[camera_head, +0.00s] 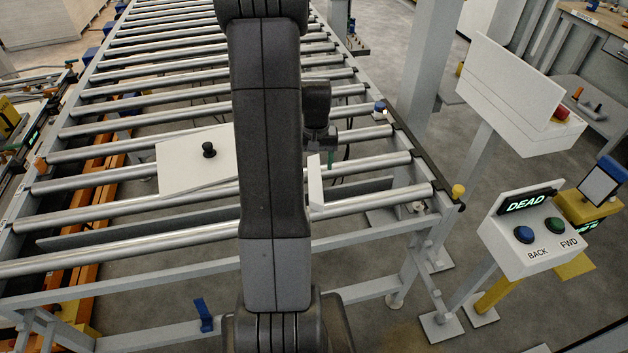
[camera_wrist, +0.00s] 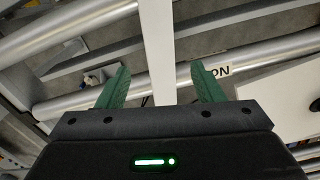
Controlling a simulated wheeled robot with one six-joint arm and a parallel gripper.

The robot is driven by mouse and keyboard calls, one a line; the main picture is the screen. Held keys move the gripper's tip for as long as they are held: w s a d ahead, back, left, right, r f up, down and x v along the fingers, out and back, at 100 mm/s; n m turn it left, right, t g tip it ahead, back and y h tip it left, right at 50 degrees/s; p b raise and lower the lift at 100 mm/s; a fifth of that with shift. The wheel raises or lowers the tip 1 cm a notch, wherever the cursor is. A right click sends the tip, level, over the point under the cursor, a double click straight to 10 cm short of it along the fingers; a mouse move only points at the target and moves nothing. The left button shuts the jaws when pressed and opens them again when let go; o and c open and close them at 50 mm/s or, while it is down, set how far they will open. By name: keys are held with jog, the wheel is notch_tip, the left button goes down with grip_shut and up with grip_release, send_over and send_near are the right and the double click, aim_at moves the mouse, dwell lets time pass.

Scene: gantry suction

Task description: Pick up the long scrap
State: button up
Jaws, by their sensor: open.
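A narrow white strip, which I take to be the long scrap (camera_head: 315,185), lies across the rollers just right of my arm in the head view. My arm may hide part of it. In the wrist view the strip (camera_wrist: 157,35) runs from the top edge down between my fingers, and its near end is hidden behind the gripper body. My gripper (camera_wrist: 158,72) is open, with one green finger on either side of the strip and a gap on both sides. In the head view my gripper (camera_head: 328,158) is mostly hidden. I cannot tell its height above the strip.
A white plate (camera_head: 178,172) with a black knob (camera_head: 208,149) lies on the rollers (camera_head: 100,206) left of my arm. The rollers have open gaps between them. A control box (camera_head: 515,252) reading DEAD and a white panel (camera_head: 500,100) stand at the right.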

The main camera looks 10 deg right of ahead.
aim_at(315, 177)
jog(key=shift+w+f+p, duration=0.2)
jog(key=shift+f+p, duration=0.45)
jog(key=shift+f, duration=2.8)
jog(key=shift+c, duration=0.2)
jog(key=c, duration=1.1)
jog(key=shift+r, duration=0.1)
jog(key=shift+c, duration=0.2)
